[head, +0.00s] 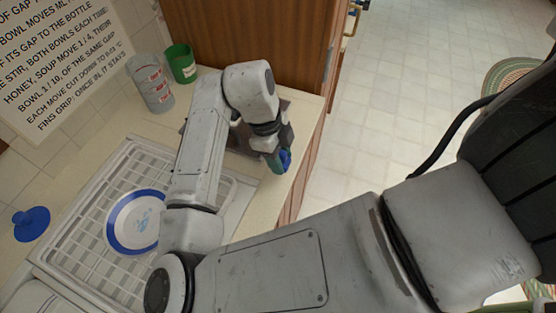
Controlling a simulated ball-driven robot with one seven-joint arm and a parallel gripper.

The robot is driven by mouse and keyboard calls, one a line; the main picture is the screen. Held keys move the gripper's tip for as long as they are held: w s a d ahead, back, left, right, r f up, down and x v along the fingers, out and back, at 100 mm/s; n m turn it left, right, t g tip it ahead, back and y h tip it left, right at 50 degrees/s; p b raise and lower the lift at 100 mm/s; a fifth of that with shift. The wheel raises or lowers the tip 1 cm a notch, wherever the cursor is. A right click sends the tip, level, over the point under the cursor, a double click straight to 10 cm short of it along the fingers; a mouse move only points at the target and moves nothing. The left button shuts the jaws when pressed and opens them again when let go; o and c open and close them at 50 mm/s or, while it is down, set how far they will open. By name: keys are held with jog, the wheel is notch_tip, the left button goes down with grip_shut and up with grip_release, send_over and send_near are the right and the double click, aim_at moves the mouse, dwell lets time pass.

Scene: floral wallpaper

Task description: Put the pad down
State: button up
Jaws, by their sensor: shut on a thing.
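My gripper (276,158) is over the right part of the counter, close to its edge. It is shut on a small blue pad (286,159), which shows as a blue patch by the fingertips. A dull green part also shows at the fingertips; I cannot tell whether it belongs to the pad. Most of the pad is hidden by the gripper. I cannot tell whether it touches the cream counter (260,205).
A white dish rack (85,205) with a blue-rimmed plate (132,222) stands left of my arm. Clear cups (152,84), a green cup (182,64) and a printed sign (60,55) are at the back. A blue stopper-like thing (32,224) is far left. Bare counter lies near the gripper.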

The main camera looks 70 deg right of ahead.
jog(key=shift+w+d+f, duration=0.1)
jog(key=shift+w+f, duration=0.2)
jog(key=shift+f, duration=1.7)
jog(key=shift+f+b, duration=0.45)
jog(key=shift+f, duration=0.25)
jog(key=o, duration=1)
jog(key=shift+s+f, duration=0.1)
jog(key=shift+f, duration=0.05)
jog(key=shift+r+p, duration=0.55)
jog(key=b+v, duration=0.2)
jog(key=v, duration=1)
jog(key=shift+r, duration=0.35)
